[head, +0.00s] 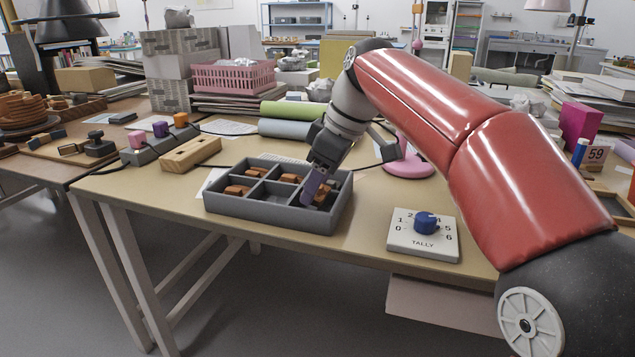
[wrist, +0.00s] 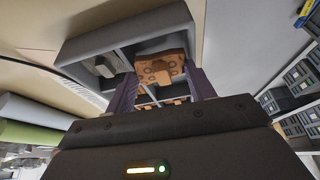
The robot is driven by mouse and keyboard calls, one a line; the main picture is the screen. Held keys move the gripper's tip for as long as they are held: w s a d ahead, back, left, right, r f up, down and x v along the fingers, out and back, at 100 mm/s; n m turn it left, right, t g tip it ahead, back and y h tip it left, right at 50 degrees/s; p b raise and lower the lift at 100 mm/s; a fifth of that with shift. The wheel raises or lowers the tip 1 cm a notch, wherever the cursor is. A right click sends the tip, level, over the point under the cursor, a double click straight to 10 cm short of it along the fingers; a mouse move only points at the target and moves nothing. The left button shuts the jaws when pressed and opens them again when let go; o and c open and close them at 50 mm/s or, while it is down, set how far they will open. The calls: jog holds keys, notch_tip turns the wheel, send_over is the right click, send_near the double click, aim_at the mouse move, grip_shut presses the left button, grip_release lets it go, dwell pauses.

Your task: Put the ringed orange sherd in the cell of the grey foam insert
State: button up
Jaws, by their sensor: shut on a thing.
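The grey foam insert (head: 262,209) is a divided tray on the table in the head view; its grey wall also fills the upper part of the wrist view (wrist: 130,27). My gripper (head: 311,196) points down into its right part. In the wrist view the purple fingers of my gripper (wrist: 162,82) stand on either side of the ringed orange sherd (wrist: 158,66), a flat piece with ring marks, and are shut on it. The sherd is at the height of the insert's walls; whether it touches the cell floor I cannot tell.
Other orange-brown sherds (head: 237,190) lie in the insert's cells. A grey piece (wrist: 104,67) lies in a cell beside the held sherd. A white tally box with a blue knob (head: 426,222) stands right of the insert. A wooden block (head: 190,154) lies to its left.

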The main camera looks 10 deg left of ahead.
jog(key=shift+f, duration=0.7)
jog(key=o, duration=1)
jog(key=shift+d+f+b, duration=0.1)
jog(key=shift+f+b, duration=0.05)
jog(key=shift+b, duration=0.15)
jog(key=a+p+v, duration=0.1)
jog(key=p+v, duration=0.3)
jog(key=v, duration=0.9)
jog(key=s+d+f+m+t+h, duration=0.1)
jog(key=s+d+f+m+t, duration=0.15)
jog(key=s+d+m, duration=0.35)
jog(key=s+d+f+m+t+h, duration=0.1)
jog(key=s+d+f+m, duration=0.2)
jog(key=d, duration=0.5)
jog(key=s+d+f+m, duration=0.2)
jog(key=s+d+f, duration=0.1)
jog(key=f, duration=0.2)
jog(key=s+d+f+m+t+h, duration=0.1)
jog(key=s+d+f+m, duration=0.2)
jog(key=f, duration=0.3)
jog(key=s+d+f+m+h, duration=0.1)
jog(key=s+d+f+m, duration=0.1)
jog(key=s+d+f, duration=0.2)
jog(key=shift+s+d+f+m+t, duration=0.2)
jog(key=shift+s+f, duration=0.1)
jog(key=shift+f, duration=0.2)
jog(key=shift+s+d+f+m+t, duration=0.2)
jog(key=shift+s+f, duration=0.15)
jog(key=shift+f, duration=0.15)
